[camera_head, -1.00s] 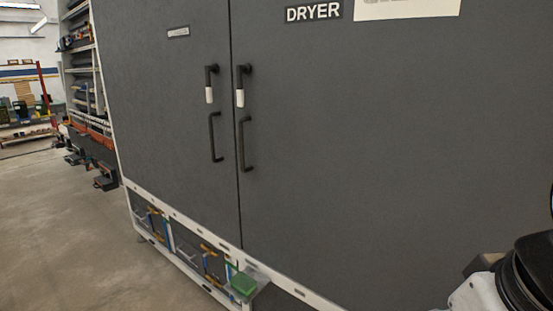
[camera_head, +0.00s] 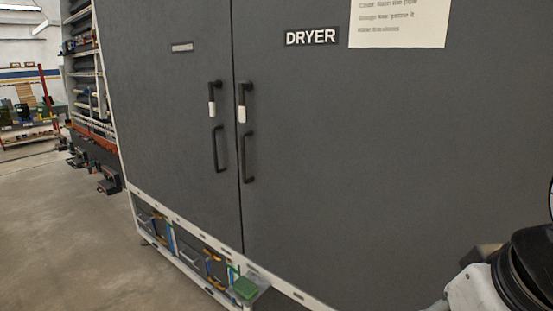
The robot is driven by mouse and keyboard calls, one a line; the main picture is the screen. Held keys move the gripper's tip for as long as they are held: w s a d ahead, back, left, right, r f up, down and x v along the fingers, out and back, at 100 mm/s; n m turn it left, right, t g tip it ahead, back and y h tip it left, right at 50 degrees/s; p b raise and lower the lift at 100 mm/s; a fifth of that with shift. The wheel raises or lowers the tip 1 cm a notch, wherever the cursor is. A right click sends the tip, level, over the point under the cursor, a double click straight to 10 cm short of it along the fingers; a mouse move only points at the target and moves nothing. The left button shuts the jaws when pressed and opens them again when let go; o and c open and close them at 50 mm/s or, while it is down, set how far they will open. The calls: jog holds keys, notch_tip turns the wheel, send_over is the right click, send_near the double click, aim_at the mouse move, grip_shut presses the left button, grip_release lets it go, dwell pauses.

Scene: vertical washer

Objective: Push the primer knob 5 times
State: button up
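The primer knob is not visible in the head view. A tall dark grey cabinet (camera_head: 370,150) labelled DRYER fills most of the view. It has two doors, each with a black handle, and both doors are shut. Part of my arm, black and white, shows at the lower right corner, in front of the cabinet. My gripper is outside the picture, so its state and what it may touch are hidden.
The cabinet's white lower frame (camera_head: 170,213) holds several tools and a green block (camera_head: 245,288) near the floor. Shelving (camera_head: 88,70) stands behind at the left. The concrete floor (camera_head: 60,230) at the left is mostly clear.

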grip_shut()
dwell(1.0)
